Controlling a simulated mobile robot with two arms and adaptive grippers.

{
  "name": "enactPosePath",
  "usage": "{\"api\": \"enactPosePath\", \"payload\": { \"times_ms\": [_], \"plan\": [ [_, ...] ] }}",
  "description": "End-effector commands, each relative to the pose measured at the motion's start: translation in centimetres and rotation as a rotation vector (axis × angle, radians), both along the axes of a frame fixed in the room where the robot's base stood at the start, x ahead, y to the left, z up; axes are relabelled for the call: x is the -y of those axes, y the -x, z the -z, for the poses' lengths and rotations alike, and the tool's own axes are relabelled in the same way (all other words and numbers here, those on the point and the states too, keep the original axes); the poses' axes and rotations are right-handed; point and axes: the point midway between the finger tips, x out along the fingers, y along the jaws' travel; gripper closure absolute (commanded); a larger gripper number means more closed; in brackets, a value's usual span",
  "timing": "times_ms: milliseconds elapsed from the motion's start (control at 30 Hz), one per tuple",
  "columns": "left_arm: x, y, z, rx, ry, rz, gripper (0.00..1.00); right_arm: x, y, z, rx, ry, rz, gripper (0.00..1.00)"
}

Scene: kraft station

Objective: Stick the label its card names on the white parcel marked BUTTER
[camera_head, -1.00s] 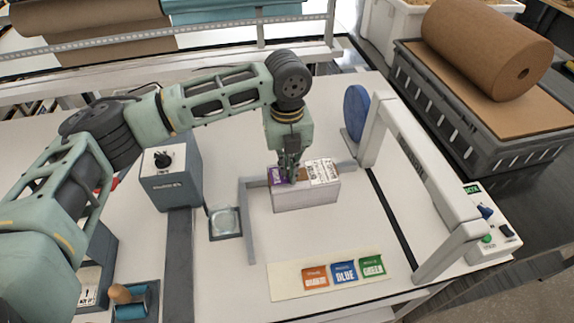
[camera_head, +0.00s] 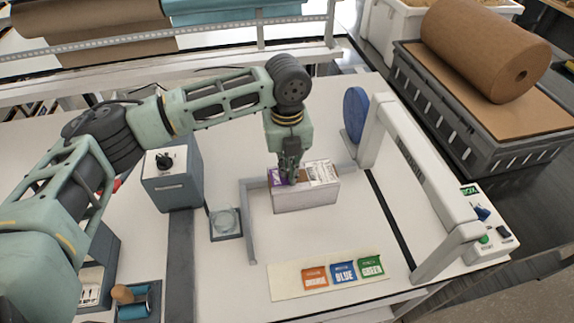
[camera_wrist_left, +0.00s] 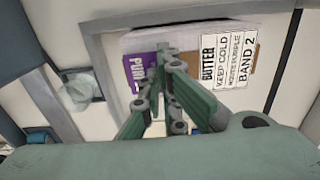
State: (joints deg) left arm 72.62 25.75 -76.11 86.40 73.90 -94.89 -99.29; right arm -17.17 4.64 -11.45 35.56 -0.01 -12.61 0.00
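The white parcel (camera_head: 306,199) stands on the table inside a grey corner frame. Its top bears a brown strip and a printed card (camera_wrist_left: 228,60) reading BUTTER, KEEP COLD, ROUTE PURPLE, BAND 2. A purple label (camera_wrist_left: 138,72) lies at the left part of the parcel's top; its right part is hidden behind my fingers. It also shows in the head view (camera_head: 277,177). My left gripper (camera_head: 287,179) points down at the parcel top, fingertips together at the label. I cannot tell whether the fingers touch it. My right gripper is out of view.
Orange (camera_head: 315,278), blue (camera_head: 343,272) and green (camera_head: 371,266) labels lie on a cream strip in front. A grey arch (camera_head: 425,180) stands to the right, with a blue disc (camera_head: 356,113) behind it. A small dish (camera_head: 224,222) and a grey box (camera_head: 171,180) are to the left.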

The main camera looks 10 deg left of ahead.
Motion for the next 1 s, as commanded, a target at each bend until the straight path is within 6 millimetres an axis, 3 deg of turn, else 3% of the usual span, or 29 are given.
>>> {"api": "enactPosePath", "payload": {
  "times_ms": [1000],
  "plan": [
    [0.02,0.04,0.88,-0.002,0.000,0.000,1.00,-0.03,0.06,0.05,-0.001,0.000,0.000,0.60]
  ]
}}
